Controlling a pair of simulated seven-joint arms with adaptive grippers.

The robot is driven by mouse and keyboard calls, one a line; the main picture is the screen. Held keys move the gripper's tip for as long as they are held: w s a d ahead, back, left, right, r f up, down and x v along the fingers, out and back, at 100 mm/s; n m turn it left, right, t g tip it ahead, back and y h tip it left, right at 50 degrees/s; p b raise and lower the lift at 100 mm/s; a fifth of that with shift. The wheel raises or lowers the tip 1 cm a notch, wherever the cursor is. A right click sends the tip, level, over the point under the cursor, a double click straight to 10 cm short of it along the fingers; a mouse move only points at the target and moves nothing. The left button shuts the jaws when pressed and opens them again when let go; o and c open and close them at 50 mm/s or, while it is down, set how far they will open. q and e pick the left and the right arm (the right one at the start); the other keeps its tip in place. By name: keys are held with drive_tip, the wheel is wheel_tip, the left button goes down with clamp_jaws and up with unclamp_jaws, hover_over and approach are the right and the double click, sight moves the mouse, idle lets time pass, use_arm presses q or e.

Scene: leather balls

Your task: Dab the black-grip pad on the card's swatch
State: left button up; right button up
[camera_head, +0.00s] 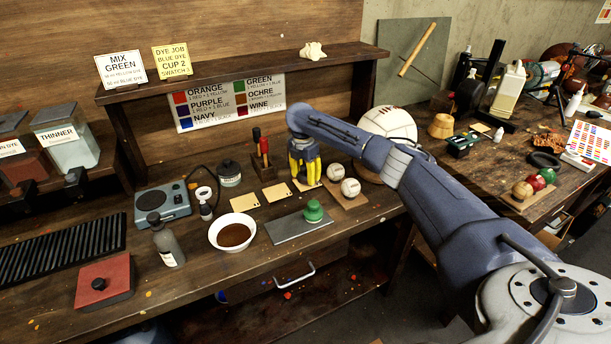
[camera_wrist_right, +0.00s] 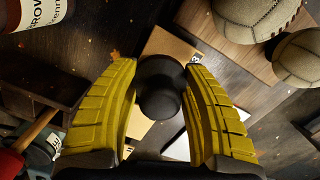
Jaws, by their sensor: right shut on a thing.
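My right gripper (camera_head: 305,178) has its yellow fingers down over the rightmost tan card (camera_head: 318,184) at the back of the bench. In the right wrist view my right gripper (camera_wrist_right: 162,72) is shut on the black grip (camera_wrist_right: 160,90) of a pad. The pad's underside is hidden beneath the grip. The tan card, marked 3, shows just beyond it (camera_wrist_right: 167,45). I cannot tell whether the pad touches the card, and its swatch is hidden. Two more tan cards lie to the left, the middle one (camera_head: 276,192) and the left one (camera_head: 243,202). My left gripper is not in view.
A white bowl of brown liquid (camera_head: 233,233) stands front left of the cards. A green-knobbed pad (camera_head: 313,210) sits on a grey slab (camera_head: 293,230). Two pale balls (camera_head: 350,187) lie on a board to the right. A tool rack (camera_head: 262,160) stands close left of my gripper.

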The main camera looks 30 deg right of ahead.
sight(306, 166)
drive_tip(key=shift+f, duration=0.45)
idle(1.1)
drive_tip(key=shift+r, duration=0.15)
idle(1.1)
drive_tip(key=shift+r, duration=3.4)
drive_tip(key=shift+r, duration=0.1)
